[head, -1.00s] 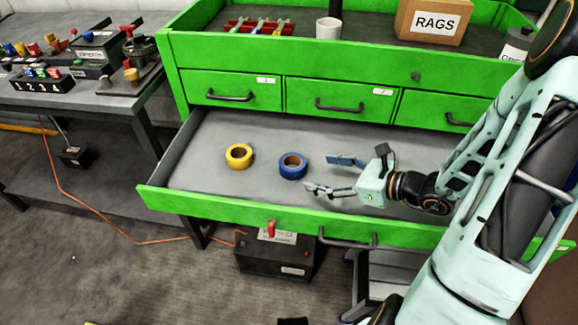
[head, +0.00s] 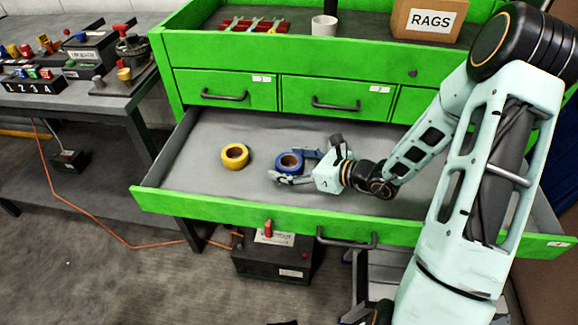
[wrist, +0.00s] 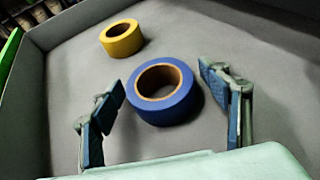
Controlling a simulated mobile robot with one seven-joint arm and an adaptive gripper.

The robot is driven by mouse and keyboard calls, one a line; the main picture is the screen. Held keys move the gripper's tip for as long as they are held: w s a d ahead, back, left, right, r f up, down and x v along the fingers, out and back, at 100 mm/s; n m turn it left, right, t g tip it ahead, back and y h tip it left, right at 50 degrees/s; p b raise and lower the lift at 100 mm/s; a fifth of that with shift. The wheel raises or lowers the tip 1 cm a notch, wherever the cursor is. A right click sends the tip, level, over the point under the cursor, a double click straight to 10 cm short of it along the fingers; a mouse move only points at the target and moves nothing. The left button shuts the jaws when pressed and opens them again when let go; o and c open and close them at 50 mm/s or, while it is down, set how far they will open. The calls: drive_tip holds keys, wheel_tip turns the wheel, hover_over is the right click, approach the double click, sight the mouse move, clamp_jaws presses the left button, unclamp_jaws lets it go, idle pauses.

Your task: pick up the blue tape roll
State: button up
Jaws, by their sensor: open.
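The blue tape roll (head: 289,162) lies flat in the open drawer (head: 215,128), and its brown core faces up. It also shows in the wrist view (wrist: 164,106), between the two fingers. My gripper (head: 294,167) is open and comes in from the right, low in the drawer. In the wrist view my gripper (wrist: 160,100) has one finger on each side of the blue roll, with a gap on both sides. In the head view the near finger covers part of the roll's front edge.
A yellow tape roll (head: 235,156) lies in the drawer left of the blue roll; it also shows in the wrist view (wrist: 121,38). The green drawer front (head: 290,213) and side walls bound the space. The drawer floor around is clear.

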drive_tip(key=shift+c, duration=0.2)
drive_tip(key=c, duration=1.3)
drive_tip(key=shift+o, duration=0.2)
